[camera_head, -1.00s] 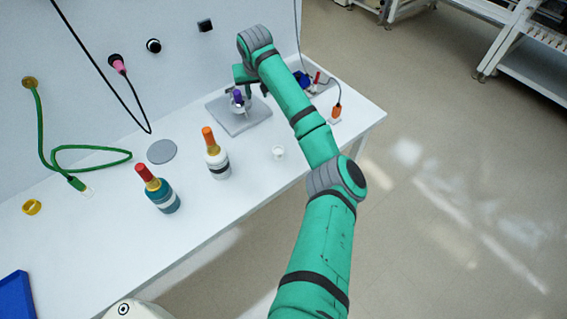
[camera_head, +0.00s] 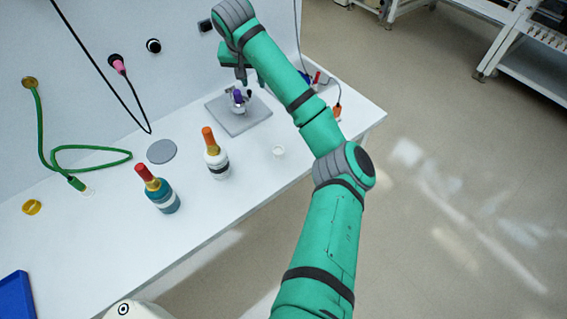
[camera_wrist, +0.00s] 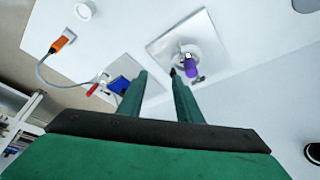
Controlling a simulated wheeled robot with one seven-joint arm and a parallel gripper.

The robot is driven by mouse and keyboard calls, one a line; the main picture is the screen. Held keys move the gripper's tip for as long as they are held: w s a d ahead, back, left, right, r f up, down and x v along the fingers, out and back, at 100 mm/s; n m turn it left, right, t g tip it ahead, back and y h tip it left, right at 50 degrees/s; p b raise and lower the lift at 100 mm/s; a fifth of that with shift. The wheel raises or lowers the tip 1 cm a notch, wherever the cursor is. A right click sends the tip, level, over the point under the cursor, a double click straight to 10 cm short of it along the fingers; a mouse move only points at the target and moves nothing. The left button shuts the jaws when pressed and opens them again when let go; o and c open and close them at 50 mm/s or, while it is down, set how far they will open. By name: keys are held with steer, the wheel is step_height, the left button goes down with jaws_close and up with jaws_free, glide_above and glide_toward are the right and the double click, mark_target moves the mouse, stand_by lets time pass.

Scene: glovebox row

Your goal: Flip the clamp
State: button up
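The clamp (camera_head: 239,98) has a purple handle part and a pale, metallic round body. It sits on a square grey plate (camera_head: 225,121) on the white table. In the wrist view the clamp's purple end (camera_wrist: 190,68) shows just beyond and right of my right finger, with a small black part beside it. My gripper (camera_head: 250,78) is above the clamp, apart from it as far as I can see. In the wrist view my gripper (camera_wrist: 160,76) has its two green fingers spread, with nothing between them. The exact pose of the clamp's lever is too small to tell.
A bottle with an orange cap (camera_head: 216,154) and a teal bottle with a red cap (camera_head: 158,190) stand in front. A small white cup (camera_head: 278,151), an orange connector (camera_head: 337,112) and a blue object (camera_wrist: 121,84) lie nearby. The wall (camera_head: 180,60) rises behind.

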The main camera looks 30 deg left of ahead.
steer(key=shift+s+a+f+n+y, duration=0.5)
steer(key=shift+s+a+f+y, duration=2.1)
steer(key=shift+a+f+y, duration=1.15)
steer(key=s+d+f+m+t, duration=0.2)
steer(key=d+t, duration=0.2)
steer(key=d, duration=0.4)
steer(key=s+d+f+m+t, duration=0.2)
steer(key=s+d+t, duration=0.1)
steer(key=d, duration=0.5)
steer(key=s+d+f+m+t, duration=0.2)
steer(key=d+t, duration=0.2)
steer(key=d, duration=0.4)
steer(key=shift+s+d+m+t+h, duration=0.1)
steer(key=shift+s+m+t+h, duration=0.2)
steer(key=shift+s+m, duration=0.1)
steer(key=shift+s+d+f+h, duration=0.2)
steer(key=shift+s+d+h, duration=0.05)
steer(key=shift+d, duration=0.35)
steer(key=shift+s, duration=0.1)
